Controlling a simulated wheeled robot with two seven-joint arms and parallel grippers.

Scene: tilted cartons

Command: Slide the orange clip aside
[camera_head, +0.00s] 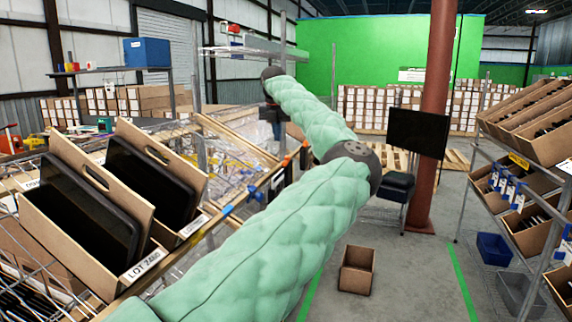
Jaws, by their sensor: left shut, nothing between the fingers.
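A small orange clip (285,162) sits on the front rail of the tilted rack, right of the cartons in the head view. A second small orange piece (304,144) shows at the rail's far end, close to my forearm. My left arm reaches up and back from the bottom, in a green padded sleeve. My left gripper (276,128) is dark, small and points down over the far end of the rack, a little above and behind the orange clip. It is shut and empty, apart from the clip as far as I can tell. My right gripper is out of view.
Blue clips (228,210) sit nearer on the same rail. Two cartons with black items (80,215) stand tilted at the left. An empty carton (357,269) lies on the floor. A red-brown column (436,110) and a right-hand shelf (520,185) stand beyond open floor.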

